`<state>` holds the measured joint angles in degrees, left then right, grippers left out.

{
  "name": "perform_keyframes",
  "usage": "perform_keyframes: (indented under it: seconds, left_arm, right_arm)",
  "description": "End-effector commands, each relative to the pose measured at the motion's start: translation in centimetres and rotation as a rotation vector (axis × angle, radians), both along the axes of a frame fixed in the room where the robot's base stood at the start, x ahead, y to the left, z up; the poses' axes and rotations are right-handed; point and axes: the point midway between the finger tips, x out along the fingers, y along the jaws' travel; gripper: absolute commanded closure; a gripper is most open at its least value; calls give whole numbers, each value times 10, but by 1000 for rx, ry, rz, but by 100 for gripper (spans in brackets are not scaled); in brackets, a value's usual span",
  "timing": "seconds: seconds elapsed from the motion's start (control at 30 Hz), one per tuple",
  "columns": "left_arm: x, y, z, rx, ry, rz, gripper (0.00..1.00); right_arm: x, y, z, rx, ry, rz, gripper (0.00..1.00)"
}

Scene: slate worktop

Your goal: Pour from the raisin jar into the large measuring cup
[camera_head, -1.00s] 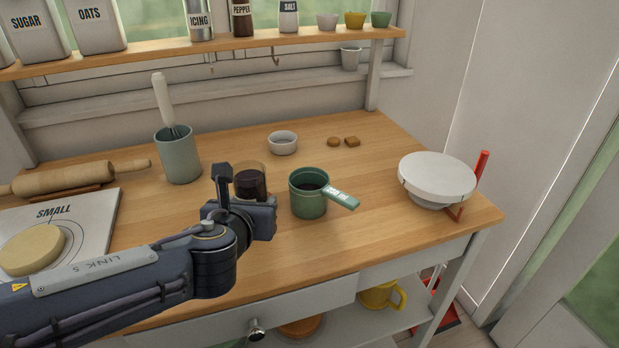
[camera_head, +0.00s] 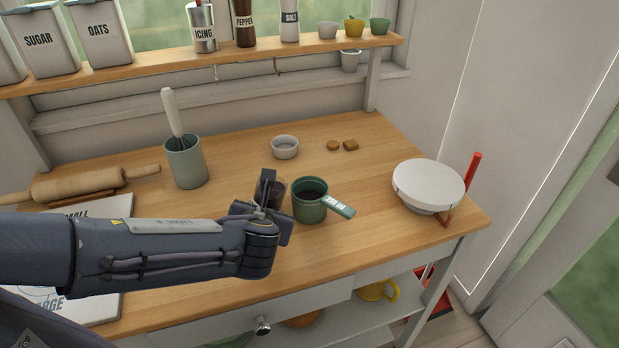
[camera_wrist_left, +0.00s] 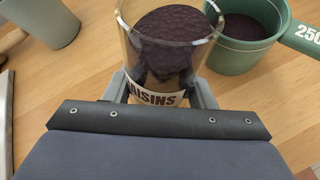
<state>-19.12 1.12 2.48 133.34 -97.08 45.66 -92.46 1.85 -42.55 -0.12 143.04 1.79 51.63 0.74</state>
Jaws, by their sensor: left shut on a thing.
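The raisin jar (camera_wrist_left: 165,55) is clear glass with a "RAISINS" label and dark contents. In the wrist view my left gripper (camera_wrist_left: 165,92) is shut on it, one finger on each side. In the head view the left gripper (camera_head: 268,200) hides most of the jar (camera_head: 279,187). The green measuring cup (camera_head: 310,205), its handle pointing right, stands upright just right of the jar. It also shows in the wrist view (camera_wrist_left: 238,62), marked 250, with dark contents inside. My right gripper is in neither view.
A small white bowl (camera_head: 285,148) and two brown pieces (camera_head: 341,146) lie behind the cup. A utensil crock (camera_head: 185,163) and rolling pin (camera_head: 95,183) are at the left. A white round pan on a scale-like stand (camera_head: 428,185) is at the right.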

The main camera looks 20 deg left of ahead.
Motion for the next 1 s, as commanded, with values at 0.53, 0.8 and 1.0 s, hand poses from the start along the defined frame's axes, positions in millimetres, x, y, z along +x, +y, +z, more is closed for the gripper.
perform_keyframes:
  seconds: [0.53, 0.8, 1.0]
  left_arm:
    - [10, -9, 17, 163, 177, 0, 81]
    - [11, -9, 20, 182, 199, 0, 81]
    - [11, -10, 23, 196, 215, 0, 81]
  right_arm:
    - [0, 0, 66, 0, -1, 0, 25]
    - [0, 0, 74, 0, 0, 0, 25]
    - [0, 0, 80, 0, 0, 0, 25]
